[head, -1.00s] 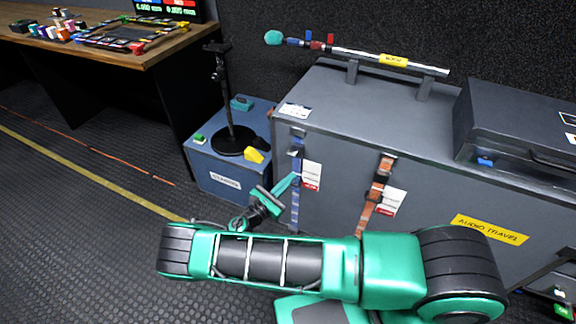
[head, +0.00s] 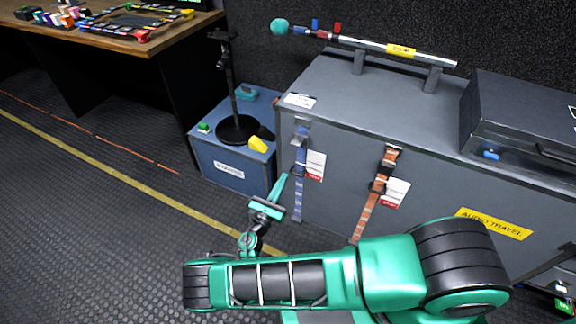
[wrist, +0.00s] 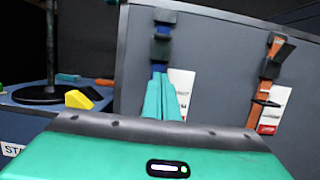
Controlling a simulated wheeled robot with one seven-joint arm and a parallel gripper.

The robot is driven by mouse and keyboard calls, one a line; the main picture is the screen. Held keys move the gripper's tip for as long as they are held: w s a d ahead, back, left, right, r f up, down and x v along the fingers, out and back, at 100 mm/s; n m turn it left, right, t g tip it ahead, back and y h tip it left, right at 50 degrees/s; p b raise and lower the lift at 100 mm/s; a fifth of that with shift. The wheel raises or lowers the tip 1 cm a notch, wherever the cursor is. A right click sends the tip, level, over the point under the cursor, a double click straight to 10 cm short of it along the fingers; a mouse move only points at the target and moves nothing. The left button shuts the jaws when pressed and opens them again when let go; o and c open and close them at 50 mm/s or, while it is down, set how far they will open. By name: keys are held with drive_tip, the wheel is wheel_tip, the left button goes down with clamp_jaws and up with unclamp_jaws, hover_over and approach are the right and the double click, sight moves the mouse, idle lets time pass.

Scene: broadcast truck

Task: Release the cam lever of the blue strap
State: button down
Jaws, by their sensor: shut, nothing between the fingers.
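The blue strap (head: 298,190) hangs down the front of the grey case, left of the orange strap. Its dark cam buckle and lever (head: 301,135) sit near the case's top edge; they also show in the wrist view (wrist: 161,45). I cannot tell the lever's exact angle. My gripper (head: 285,177) has teal fingers, shut and empty, pointing up beside the blue strap and below the buckle. In the wrist view my fingertips (wrist: 160,76) overlap the strap just below the buckle and hide its lower part. I cannot tell whether they touch it.
The orange strap (head: 370,202) with its own buckle is to the right. White-and-red tags hang beside both straps. A blue box (head: 232,165) with a black stand is left of the case. A microphone pole (head: 365,45) lies on top. Floor at left is clear.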

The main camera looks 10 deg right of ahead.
sight(298, 141)
drive_tip(key=w+d+r, duration=0.5)
drive_tip(key=w+r, duration=0.1)
drive_tip(key=w, duration=0.1)
drive_tip(key=shift+d+r, duration=0.15)
drive_tip(key=shift+d, duration=0.25)
drive_tip(key=shift+w+a, duration=0.1)
